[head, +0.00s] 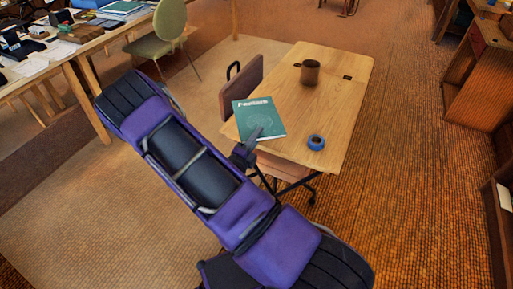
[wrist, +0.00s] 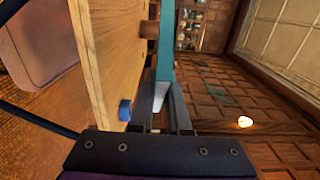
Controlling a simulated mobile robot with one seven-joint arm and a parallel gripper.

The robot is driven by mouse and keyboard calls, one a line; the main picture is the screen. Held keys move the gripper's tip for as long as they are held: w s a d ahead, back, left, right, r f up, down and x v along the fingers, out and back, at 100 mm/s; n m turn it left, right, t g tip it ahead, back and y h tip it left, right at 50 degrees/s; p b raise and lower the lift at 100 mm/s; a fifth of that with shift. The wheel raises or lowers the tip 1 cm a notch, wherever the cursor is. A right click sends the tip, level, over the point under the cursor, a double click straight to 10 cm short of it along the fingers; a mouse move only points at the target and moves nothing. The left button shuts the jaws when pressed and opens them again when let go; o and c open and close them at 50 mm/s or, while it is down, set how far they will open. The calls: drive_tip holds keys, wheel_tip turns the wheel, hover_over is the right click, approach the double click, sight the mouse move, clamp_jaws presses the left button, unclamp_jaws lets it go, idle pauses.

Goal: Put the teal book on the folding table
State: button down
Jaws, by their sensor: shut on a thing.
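The teal book (head: 259,112) is held flat, cover up, over the near left corner of the folding table (head: 325,85). My gripper (head: 256,133) is shut on the book's near edge. In the wrist view the book (wrist: 166,45) shows edge-on between the fingers (wrist: 166,92), about parallel to the wooden table top (wrist: 105,50). A gap shows between book and table top, so the book appears raised above it. Its underside is hidden in the head view.
A brown mug (head: 310,72) stands toward the table's far side, and a blue tape roll (head: 316,142) lies near its front edge. The table's right middle is clear. A brown chair (head: 242,82) is against the left side. A cluttered desk (head: 70,45) stands far left.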

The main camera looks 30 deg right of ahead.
wheel_tip(320, 180, down, 8)
drive_tip(key=b, duration=0.1)
drive_tip(key=shift+f+b, duration=0.1)
drive_tip(key=shift+b, duration=0.25)
drive_tip(key=c, duration=0.9)
unclamp_jaws()
